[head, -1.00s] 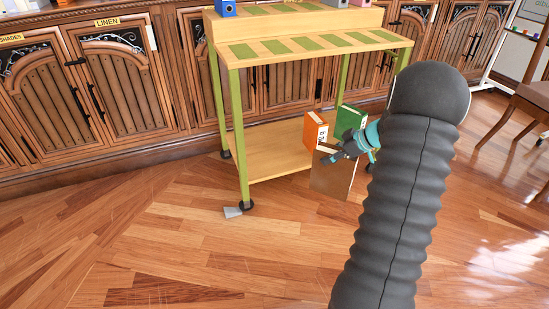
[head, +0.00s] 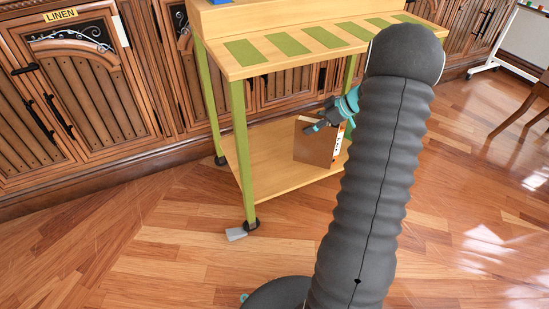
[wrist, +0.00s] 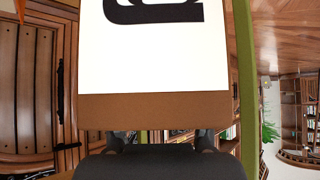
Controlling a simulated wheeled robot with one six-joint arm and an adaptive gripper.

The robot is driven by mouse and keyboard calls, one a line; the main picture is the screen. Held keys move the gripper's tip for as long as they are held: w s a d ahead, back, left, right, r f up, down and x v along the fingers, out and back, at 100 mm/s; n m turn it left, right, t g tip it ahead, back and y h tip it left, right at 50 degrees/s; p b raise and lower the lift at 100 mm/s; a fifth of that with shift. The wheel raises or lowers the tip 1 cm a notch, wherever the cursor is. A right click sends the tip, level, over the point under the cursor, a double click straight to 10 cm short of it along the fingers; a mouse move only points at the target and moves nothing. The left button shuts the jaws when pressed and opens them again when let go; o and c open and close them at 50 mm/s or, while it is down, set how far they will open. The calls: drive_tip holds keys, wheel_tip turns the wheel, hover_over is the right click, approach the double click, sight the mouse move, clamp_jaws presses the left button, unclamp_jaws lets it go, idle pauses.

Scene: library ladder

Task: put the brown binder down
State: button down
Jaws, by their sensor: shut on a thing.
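The brown binder (head: 314,145) is in my gripper (head: 328,118), upright, in front of or over the lower shelf (head: 265,150) of the wooden cart. Whether its bottom touches the shelf is hard to tell. My gripper holds it from its upper right. In the wrist view the binder (wrist: 160,108) fills the middle, with a white label and a large black character facing the camera. The gripper fingers (wrist: 160,138) are at its lower edge. A white label with an orange edge, likely the orange binder's (head: 339,138), shows just right of the brown one. The green binder is hidden.
The cart's top (head: 300,45) with green stripes overhangs the lower shelf. A green leg (head: 240,150) stands at the front left. The shelf's left part is bare. Carved wooden cabinets (head: 75,90) stand behind. A chair (head: 525,110) is at the right.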

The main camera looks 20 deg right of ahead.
drive_tip(key=w+x, duration=0.1)
drive_tip(key=x, duration=1.5)
drive_tip(key=shift+w+r+p, duration=0.2)
drive_tip(key=shift+w+p, duration=0.05)
drive_tip(key=shift+p, duration=0.1)
drive_tip(key=shift+d+f+b, duration=0.15)
drive_tip(key=shift+f+b, duration=0.05)
drive_tip(key=shift+b, duration=0.1)
drive_tip(key=shift+c, duration=2.3)
unclamp_jaws()
drive_tip(key=shift+r, duration=0.1)
drive_tip(key=v, duration=1.2)
